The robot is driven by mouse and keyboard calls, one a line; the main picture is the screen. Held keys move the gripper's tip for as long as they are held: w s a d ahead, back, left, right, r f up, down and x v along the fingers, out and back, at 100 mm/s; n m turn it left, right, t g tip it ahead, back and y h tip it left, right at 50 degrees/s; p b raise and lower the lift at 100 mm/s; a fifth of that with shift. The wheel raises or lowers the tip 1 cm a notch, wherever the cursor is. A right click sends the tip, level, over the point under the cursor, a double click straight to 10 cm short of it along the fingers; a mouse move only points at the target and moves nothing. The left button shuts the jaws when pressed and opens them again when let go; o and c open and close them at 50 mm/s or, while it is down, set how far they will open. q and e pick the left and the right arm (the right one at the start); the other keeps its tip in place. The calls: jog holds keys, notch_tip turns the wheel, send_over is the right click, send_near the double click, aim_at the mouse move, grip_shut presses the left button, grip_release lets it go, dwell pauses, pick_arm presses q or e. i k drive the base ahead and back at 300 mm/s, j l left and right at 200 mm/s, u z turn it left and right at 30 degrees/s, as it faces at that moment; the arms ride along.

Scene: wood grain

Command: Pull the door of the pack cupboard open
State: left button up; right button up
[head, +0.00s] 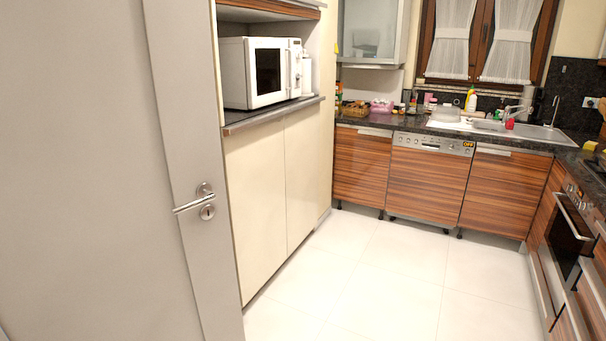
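Neither of my grippers is in the head view. I cannot tell which door belongs to the pack cupboard. A large grey door (100,170) with a metal lever handle (194,201) fills the left side. Cream cupboard doors (256,205) stand shut below the microwave, with no handle visible on them. Wood-grain cabinet doors (361,165) with metal bar handles (375,132) stand shut along the back wall. Another wood-grain door (505,190) is shut below the sink.
A white microwave (236,73) sits on a shelf above the cream doors. A dishwasher (430,180) stands between the wood-grain doors. An oven (568,240) is at the right. A sink (515,127) and small items line the dark counter. The pale tiled floor (385,270) is clear.

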aim_at(301, 126)
jog(key=i+l, duration=0.15)
jog(key=i, duration=0.35)
jog(key=i+l, duration=0.2)
jog(key=i, duration=0.3)
jog(key=i+l, duration=0.15)
jog(key=i, duration=0.35)
jog(key=l+z, duration=0.05)
